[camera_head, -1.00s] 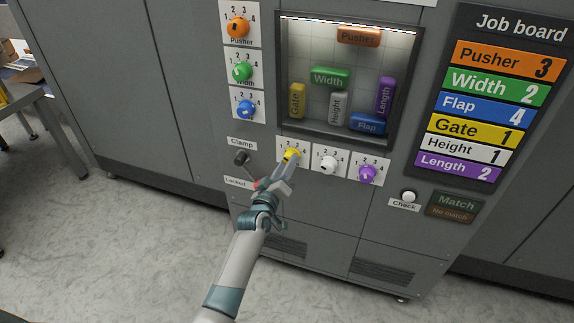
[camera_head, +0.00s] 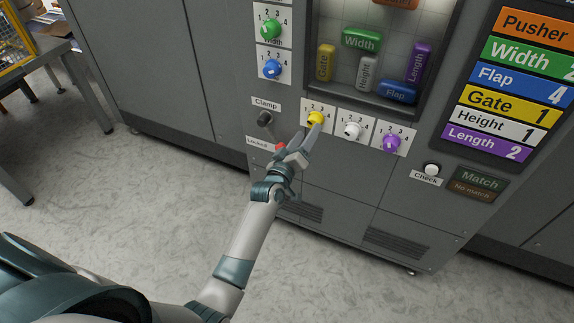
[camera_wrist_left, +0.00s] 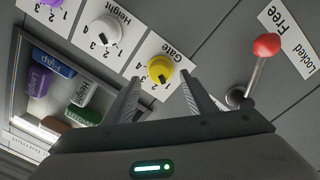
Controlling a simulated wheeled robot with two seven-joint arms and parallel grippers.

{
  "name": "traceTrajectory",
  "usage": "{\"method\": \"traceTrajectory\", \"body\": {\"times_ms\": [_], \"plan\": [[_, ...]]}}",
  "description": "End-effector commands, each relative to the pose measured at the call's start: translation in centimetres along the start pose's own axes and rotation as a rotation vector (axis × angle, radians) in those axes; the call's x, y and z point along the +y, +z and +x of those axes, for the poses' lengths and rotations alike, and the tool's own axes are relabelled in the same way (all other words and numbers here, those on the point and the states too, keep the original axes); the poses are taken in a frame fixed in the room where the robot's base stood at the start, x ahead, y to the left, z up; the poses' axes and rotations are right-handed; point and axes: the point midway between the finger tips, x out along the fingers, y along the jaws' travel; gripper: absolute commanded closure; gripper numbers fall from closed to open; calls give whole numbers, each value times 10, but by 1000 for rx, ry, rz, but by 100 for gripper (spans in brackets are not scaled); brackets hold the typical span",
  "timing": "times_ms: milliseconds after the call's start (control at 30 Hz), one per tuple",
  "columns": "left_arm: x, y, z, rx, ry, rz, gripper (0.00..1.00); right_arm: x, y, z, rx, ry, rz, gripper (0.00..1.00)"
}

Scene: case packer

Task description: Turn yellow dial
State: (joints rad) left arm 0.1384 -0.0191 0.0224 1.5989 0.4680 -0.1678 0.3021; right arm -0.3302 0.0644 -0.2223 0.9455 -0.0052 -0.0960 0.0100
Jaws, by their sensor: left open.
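The yellow Gate dial (camera_head: 316,118) sits on a white plate numbered 1 to 4, below the machine's window. It also shows in the left wrist view (camera_wrist_left: 161,69), with a dark pointer mark; I cannot tell which number it marks. My left gripper (camera_head: 311,136) is open just below the dial. In the left wrist view, its two fingers (camera_wrist_left: 160,82) stand apart on either side of the dial's lower part, with nothing held between them. I cannot tell whether a finger touches the dial. My right gripper is not in view.
The clamp lever's red knob (camera_wrist_left: 267,45) is close beside my left gripper. The white Height dial (camera_head: 351,130) and purple dial (camera_head: 392,142) sit to the right. The job board's Gate row (camera_head: 510,107) reads 1. The "No match" sign (camera_head: 472,190) is at right.

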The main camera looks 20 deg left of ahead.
Motion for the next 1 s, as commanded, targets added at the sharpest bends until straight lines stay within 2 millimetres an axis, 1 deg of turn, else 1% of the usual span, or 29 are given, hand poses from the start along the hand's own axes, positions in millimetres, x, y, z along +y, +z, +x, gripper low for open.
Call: {"method": "traceTrajectory", "body": {"times_ms": [33, 400, 600, 800, 1000], "plan": [[-2, 2, -10, 0, -1, 0, 49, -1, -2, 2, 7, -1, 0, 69], [-2, 2, -83, -2, -2, 0, 49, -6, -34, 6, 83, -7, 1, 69], [-1, 2, -116, -1, -1, 0, 49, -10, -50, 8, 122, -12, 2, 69], [-1, 1, -134, -1, -1, 0, 49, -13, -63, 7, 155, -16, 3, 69], [0, 0, -138, -1, 0, 0, 49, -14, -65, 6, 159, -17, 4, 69]]}}
